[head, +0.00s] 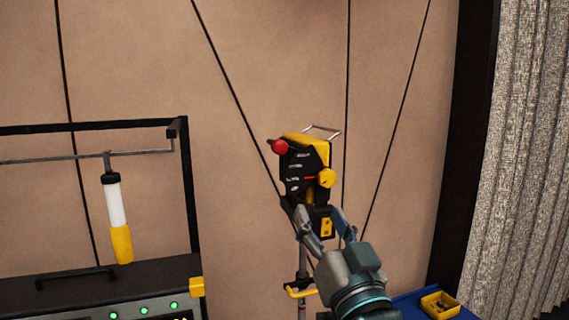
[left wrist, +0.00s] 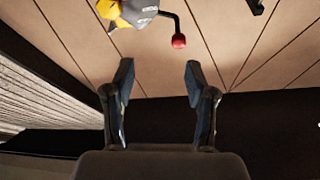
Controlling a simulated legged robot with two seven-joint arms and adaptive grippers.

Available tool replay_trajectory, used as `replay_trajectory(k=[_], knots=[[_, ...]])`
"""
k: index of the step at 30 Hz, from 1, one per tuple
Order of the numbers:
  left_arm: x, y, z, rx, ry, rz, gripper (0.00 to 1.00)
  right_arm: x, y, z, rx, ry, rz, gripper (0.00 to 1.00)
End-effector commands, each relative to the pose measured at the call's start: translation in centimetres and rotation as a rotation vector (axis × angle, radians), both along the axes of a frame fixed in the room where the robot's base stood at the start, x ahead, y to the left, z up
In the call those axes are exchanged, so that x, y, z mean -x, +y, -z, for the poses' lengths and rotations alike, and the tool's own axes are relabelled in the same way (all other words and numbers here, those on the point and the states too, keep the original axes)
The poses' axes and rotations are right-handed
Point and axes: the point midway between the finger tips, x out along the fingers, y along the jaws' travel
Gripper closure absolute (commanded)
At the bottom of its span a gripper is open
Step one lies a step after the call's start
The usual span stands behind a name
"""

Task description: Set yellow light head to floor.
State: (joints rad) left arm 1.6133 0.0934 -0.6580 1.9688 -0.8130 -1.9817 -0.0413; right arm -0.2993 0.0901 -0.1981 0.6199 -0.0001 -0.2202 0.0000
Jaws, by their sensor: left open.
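The yellow light head (head: 308,160) is a black and yellow box with a red knob, a yellow knob and a wire handle on top. It sits tilted on a thin upright stand (head: 302,262) in the middle of the head view. My left gripper (head: 319,212) is open and in front of its lower part, hiding some of it and of the stand. In the left wrist view the light head (left wrist: 130,12) is partly cut off at the top, beyond the open, empty fingers (left wrist: 158,75). My right gripper is not in view.
A dark case with green lights (head: 100,292) and a black frame stands at the left, with a white and yellow lamp (head: 117,215) hanging from its bar. A small yellow bin (head: 440,304) sits on a blue surface at lower right. A panelled wall and a grey curtain stand behind.

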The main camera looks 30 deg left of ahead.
Motion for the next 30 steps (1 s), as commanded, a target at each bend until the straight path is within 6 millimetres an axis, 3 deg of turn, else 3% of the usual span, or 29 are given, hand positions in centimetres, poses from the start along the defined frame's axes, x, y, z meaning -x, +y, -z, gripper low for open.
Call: replay_trajectory(k=[3,8,14,23,30], knots=[[2.1,0.0,-2.3,0.002,-0.06,-0.031,0.44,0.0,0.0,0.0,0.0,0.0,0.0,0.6],[1.9,0.6,-3.4,0.001,-0.074,-0.041,0.44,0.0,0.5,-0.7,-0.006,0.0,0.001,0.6],[-0.4,3.3,-5.4,-0.002,-0.073,-0.045,0.44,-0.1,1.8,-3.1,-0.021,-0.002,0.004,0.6],[-4.5,8.0,-8.0,0.0,-0.069,-0.045,0.44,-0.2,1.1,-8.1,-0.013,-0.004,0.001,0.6],[-7.3,10.7,-9.0,0.002,-0.069,-0.038,0.44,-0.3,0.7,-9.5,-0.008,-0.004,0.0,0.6]])
